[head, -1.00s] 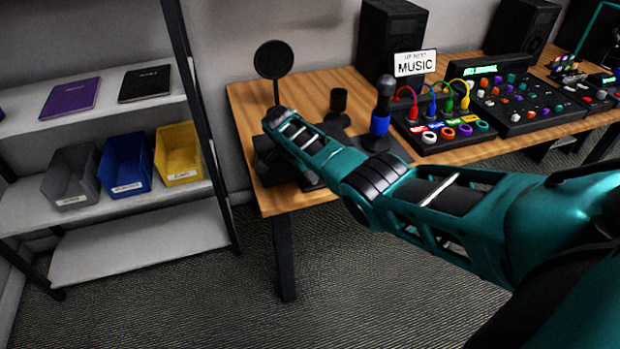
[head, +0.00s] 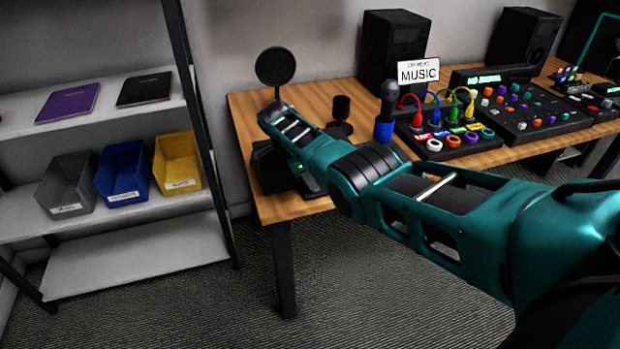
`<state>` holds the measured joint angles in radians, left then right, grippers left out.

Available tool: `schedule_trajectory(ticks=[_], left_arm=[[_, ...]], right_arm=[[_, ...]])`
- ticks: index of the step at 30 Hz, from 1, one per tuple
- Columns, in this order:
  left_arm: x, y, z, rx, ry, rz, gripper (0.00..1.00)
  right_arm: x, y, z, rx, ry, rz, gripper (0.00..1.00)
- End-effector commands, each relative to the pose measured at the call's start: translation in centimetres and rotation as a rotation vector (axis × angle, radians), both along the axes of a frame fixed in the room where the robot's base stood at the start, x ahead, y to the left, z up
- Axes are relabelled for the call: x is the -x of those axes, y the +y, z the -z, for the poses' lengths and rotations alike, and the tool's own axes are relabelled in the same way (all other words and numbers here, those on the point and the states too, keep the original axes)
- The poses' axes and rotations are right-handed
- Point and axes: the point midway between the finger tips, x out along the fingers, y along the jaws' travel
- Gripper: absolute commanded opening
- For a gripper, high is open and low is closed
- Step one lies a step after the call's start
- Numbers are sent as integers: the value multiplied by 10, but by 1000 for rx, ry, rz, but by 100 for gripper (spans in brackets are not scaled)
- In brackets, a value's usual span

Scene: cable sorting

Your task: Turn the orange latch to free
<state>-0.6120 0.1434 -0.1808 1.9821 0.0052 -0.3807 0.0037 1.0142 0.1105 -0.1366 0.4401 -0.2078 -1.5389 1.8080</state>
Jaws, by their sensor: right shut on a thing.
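My right arm reaches in from the right, and its wrist end hangs over the left end of the wooden table. My right gripper (head: 268,160) is down by a dark device (head: 275,178) near the table's left edge. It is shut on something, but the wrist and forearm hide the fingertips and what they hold. A small green light shows on the device just beside my forearm. I cannot make out the orange latch; it is probably hidden behind my arm. My left gripper is not in view.
A round black disc on a stand (head: 275,67), a dark cup-like item (head: 341,108) and a blue-banded microphone (head: 385,113) stand close by. Coloured cables arch over a panel with coloured rings (head: 455,140). Shelves with bins (head: 125,172) are at left.

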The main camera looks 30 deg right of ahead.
Motion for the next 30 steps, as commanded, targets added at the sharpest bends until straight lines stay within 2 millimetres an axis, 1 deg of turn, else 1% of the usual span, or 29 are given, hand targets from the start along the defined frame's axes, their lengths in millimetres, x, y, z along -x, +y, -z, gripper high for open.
schedule_trajectory(ticks=[3,4,9,12,23,26,30], left_arm=[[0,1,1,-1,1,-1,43],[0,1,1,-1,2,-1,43],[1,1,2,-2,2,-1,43],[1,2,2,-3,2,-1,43],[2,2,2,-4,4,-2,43],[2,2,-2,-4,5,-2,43],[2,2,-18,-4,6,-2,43]], right_arm=[[1,-2,0,3,1,4,0],[1,-2,0,3,1,4,15],[0,-1,0,2,0,3,31],[0,-1,0,1,0,2,38],[-1,0,-1,1,-7,-3,38],[-1,0,-3,1,-7,-22,38],[0,0,-6,1,-6,-99,38]])
